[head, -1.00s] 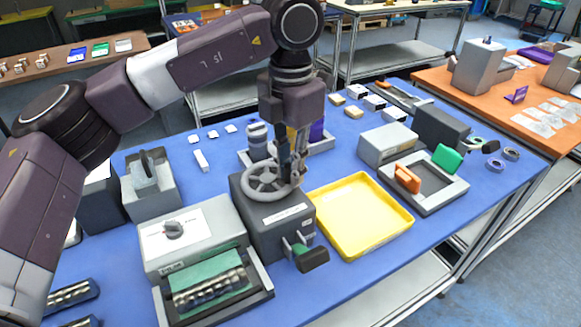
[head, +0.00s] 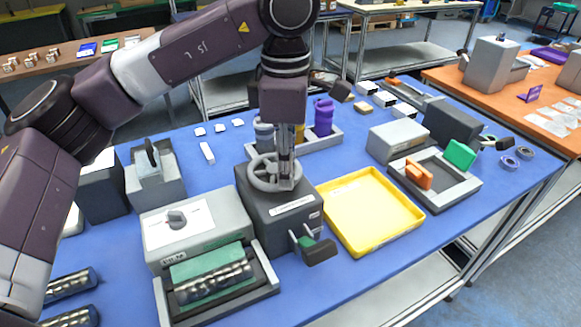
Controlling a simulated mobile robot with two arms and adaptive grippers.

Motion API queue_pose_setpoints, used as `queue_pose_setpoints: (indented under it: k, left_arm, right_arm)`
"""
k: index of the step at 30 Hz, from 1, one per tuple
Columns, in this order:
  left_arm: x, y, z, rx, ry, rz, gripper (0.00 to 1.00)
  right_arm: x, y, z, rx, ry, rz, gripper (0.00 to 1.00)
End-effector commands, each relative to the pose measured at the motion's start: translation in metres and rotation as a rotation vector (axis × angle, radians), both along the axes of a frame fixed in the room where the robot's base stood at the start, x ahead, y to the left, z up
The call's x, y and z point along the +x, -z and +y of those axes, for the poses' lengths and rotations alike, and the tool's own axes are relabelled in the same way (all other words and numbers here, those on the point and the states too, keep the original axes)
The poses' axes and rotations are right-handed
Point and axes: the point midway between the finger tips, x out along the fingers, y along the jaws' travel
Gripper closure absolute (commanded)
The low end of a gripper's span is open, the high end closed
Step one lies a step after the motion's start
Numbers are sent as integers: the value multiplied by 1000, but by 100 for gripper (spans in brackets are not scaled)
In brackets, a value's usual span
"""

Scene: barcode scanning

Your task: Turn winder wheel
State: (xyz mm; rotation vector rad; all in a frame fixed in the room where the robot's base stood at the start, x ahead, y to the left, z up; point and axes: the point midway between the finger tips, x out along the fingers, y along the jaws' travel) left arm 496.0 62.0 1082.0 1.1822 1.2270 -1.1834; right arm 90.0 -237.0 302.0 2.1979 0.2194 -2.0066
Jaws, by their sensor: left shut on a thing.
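The winder is a dark grey box (head: 255,205) near the middle of the blue table. A light grey spoked winder wheel (head: 262,173) lies flat on its top. My left gripper (head: 286,182) points straight down onto the right part of the wheel. It is shut on the wheel there, though the fingers and the gripped spot are mostly hidden. My right gripper is not in view.
A yellow tray (head: 370,207) stands close to the winder's right. A grey box with a knob (head: 195,227) stands at its left. Behind the wheel is a grey rack with a purple bottle (head: 323,118). A grey frame with an orange block (head: 418,175) is further right.

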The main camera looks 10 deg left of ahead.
Motion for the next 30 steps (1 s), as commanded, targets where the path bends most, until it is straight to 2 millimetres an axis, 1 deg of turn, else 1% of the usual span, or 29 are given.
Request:
queue_pose_setpoints:
  k: [9, 21, 22, 23, 30]
  left_arm:
    - [-1, -3, 3, -2, 66, -6, 100]
    - [0, -3, 4, -1, 70, -6, 100]
    - [0, -3, 4, -1, 69, -6, 80]
    - [0, -3, 3, -1, 69, -6, 77]
    - [-1, -1, 3, 0, 71, -3, 76]
  right_arm:
    - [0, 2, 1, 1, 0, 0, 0]
    - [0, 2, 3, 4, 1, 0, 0]
    - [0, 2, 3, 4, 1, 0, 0]
    - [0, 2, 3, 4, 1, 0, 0]
    - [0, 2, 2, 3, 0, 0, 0]
